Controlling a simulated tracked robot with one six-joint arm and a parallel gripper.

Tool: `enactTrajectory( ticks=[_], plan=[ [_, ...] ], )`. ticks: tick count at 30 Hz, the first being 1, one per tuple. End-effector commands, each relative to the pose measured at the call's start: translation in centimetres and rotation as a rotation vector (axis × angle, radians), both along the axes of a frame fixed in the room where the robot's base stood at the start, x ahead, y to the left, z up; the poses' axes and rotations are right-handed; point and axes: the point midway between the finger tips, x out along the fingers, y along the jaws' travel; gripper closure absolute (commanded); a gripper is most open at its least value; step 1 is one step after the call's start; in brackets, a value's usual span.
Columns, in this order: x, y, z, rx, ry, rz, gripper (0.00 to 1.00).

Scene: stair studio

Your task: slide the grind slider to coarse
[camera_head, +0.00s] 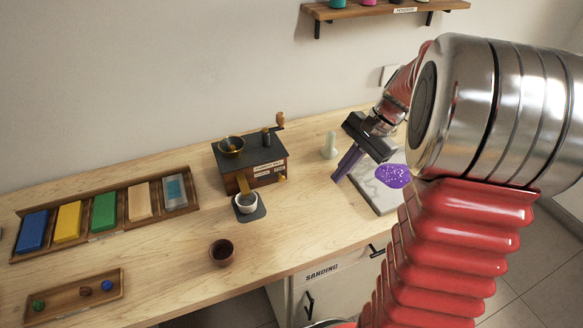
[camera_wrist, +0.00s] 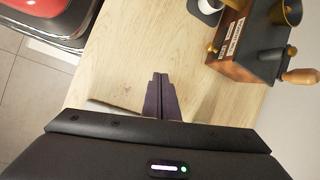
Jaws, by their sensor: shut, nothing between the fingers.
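The grinder (camera_head: 250,163) is a dark box with a wooden base, a brass bowl and a crank on top. In the wrist view the grinder (camera_wrist: 262,62) is at the upper right, cut by the frame edge. My gripper (camera_head: 338,178) is shut and empty, fingers pointing down, to the right of the grinder and apart from it. In the wrist view the fingertips (camera_wrist: 160,76) are over bare wood.
A white cup (camera_head: 246,203) stands before the grinder on a dark mat. A brown cup (camera_head: 221,252) is nearer the front. A tray of coloured blocks (camera_head: 119,221) lies left. A pale slab (camera_head: 368,190) with a purple patch is under my arm. A pale bottle (camera_head: 330,145) stands behind.

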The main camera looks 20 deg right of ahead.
Motion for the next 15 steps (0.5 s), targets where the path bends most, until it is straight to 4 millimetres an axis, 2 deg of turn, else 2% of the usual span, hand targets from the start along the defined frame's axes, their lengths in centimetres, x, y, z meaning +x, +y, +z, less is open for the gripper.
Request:
enactTrajectory(
  ticks=[8,11,15],
  plan=[
    [3.2,-2.1,0.5,0.189,0.076,-0.229,1.00],
    [4.7,-2.1,1.8,0.266,0.106,-0.302,1.00],
    [6.0,-1.4,4.5,0.349,0.139,-0.381,1.00]
  ],
)
